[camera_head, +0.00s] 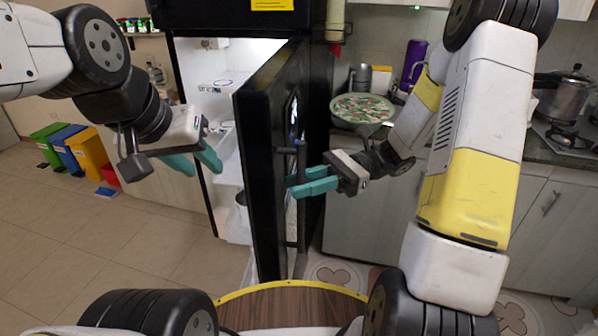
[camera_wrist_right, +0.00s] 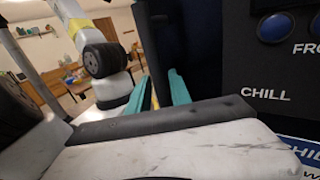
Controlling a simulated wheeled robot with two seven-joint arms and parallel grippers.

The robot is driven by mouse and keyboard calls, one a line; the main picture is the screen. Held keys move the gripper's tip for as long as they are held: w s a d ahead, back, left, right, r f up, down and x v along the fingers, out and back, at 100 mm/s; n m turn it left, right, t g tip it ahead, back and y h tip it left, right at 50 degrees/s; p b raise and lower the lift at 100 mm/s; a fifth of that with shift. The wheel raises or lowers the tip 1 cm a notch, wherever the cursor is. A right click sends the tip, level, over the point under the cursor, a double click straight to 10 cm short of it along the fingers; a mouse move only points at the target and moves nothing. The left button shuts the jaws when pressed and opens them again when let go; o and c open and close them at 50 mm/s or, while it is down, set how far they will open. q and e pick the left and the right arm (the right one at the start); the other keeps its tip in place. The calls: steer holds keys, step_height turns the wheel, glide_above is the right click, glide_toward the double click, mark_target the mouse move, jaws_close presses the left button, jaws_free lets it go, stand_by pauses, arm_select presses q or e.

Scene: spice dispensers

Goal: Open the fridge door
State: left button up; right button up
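The fridge's black door (camera_head: 262,150) stands partly open, swung out toward me, showing the white interior (camera_head: 215,100) to its left. A dark vertical handle (camera_head: 302,225) runs along the door's right face. My right gripper (camera_head: 291,186) is at the handle, its teal fingers pointing left with a gap between them. In the right wrist view the fingers (camera_wrist_right: 158,98) are apart, with a dark panel beyond. I cannot tell whether the handle lies between them. My left gripper (camera_head: 206,172) is open and empty, in front of the fridge opening, left of the door's edge.
A counter on the right holds a patterned bowl (camera_head: 362,110), a purple bottle (camera_head: 413,65) and a pot on a stove (camera_head: 565,92). Green, blue and yellow bins (camera_head: 88,152) stand at the left wall.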

steer(key=v, duration=0.7)
steer(key=shift+w+d, duration=0.2)
steer(key=shift+d, duration=0.2)
